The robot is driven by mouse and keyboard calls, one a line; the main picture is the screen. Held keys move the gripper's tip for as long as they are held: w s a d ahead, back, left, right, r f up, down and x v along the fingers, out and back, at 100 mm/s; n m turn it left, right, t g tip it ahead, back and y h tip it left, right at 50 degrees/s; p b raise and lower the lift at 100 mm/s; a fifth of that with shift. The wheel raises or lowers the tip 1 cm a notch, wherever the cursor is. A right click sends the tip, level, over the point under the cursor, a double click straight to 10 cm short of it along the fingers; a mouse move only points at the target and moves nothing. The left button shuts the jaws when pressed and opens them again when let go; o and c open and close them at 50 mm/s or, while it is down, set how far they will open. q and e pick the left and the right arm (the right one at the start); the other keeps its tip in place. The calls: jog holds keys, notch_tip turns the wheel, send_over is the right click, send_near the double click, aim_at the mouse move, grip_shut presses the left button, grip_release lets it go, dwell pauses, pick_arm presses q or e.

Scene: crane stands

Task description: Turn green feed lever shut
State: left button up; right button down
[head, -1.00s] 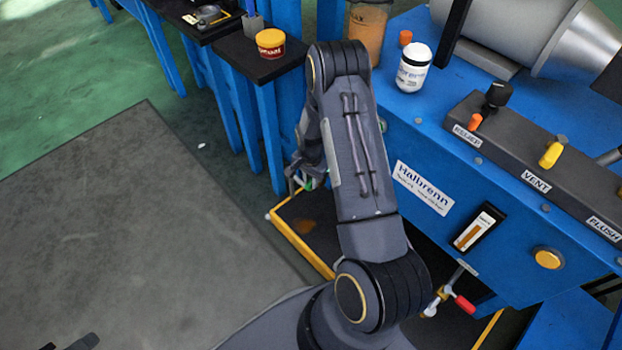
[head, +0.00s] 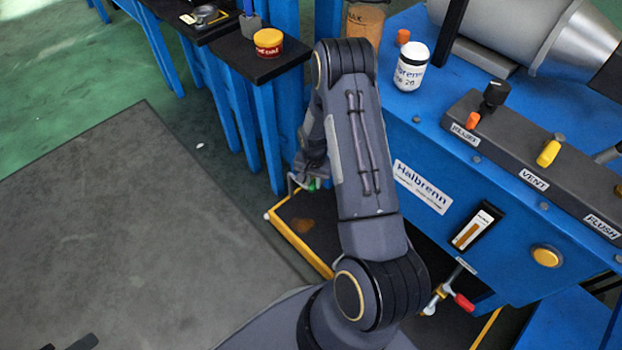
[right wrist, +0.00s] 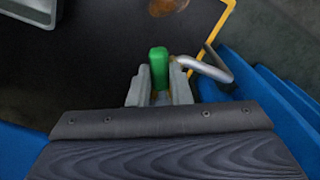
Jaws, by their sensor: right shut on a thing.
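The green feed lever (right wrist: 159,68) stands between the two fingers of my right gripper (right wrist: 160,90) in the right wrist view. The fingers are shut on it, and its upper end sticks out past them. A bent grey pipe (right wrist: 207,68) runs just right of the fingers. In the head view my right gripper (head: 305,183) is low beside the blue machine, mostly hidden behind my forearm, and a bit of the green lever (head: 315,185) shows there. My left gripper is not clearly seen; only a dark piece shows at the lower left edge.
A dark tray with a yellow rim (head: 300,246) lies below the right gripper, with a brown stain on it. A red-handled valve (head: 463,303) is at the machine's lower front. A white jar (head: 411,68) and a yellow-red tub (head: 269,43) stand above. The grey floor mat is clear.

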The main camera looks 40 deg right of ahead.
jog(key=shift+s+d+n, duration=0.2)
jog(key=shift+n, duration=0.55)
jog(key=shift+s+d+n, duration=0.25)
jog(key=shift+n, duration=0.45)
jog(key=shift+s+d+n, duration=0.2)
jog(key=shift+n, duration=0.55)
jog(key=c, duration=1.3)
grip_release()
jog(key=shift+r+p, duration=1.45)
jog(key=shift+r, duration=2.45)
